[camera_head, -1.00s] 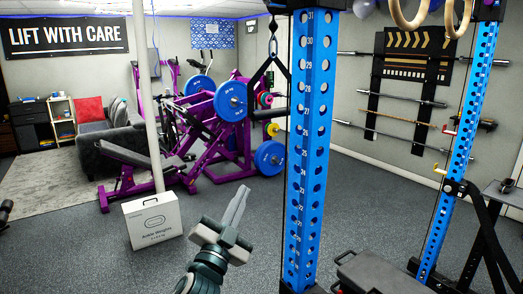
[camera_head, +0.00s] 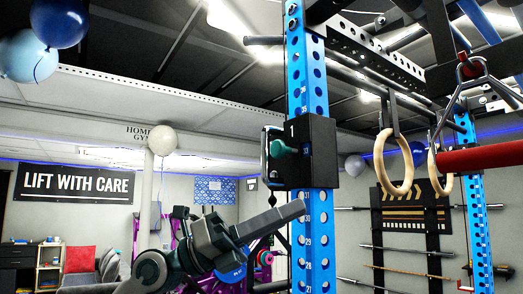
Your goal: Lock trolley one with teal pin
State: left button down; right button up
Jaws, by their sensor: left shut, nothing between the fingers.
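Trolley one, a black block marked "1" (camera_head: 318,152), sits on the blue upright (camera_head: 310,85) with holes and numbers, right of the picture's middle. The teal pin (camera_head: 284,149) shows as a knob on the trolley's left face. How deep it sits I cannot tell. My left gripper (camera_head: 301,209) is shut and empty. Its grey fingers point right and slightly up, and in the picture they lie just below the trolley, apart from the pin and overlapping the upright's left edge. My right gripper is not in view.
A metal loop (camera_head: 265,155) hangs at the trolley's left. Wooden rings (camera_head: 395,162), a red bar (camera_head: 490,157) and a metal handle fill the right side. Rack beams (camera_head: 385,50) cross above. Balloons (camera_head: 60,22) float at upper left. Open air lies left of the trolley.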

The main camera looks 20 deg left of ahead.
aim_at(275, 148)
pick_arm(q)
jog(key=s+a+r+n+t+y, duration=0.1)
jog(key=s+a+r+t+y, duration=0.2)
jog(key=a+r+t+y, duration=0.4)
jog(key=a+r+y, duration=0.4)
jog(key=a+r, duration=0.2)
jog(key=a, duration=0.2)
jog(key=shift+a+r+n+t, duration=0.3)
jog(key=shift+a+r+t, duration=0.05)
jog(key=shift+r+t, duration=0.05)
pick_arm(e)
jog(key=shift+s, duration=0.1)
pick_arm(q)
jog(key=shift+w+d, duration=0.1)
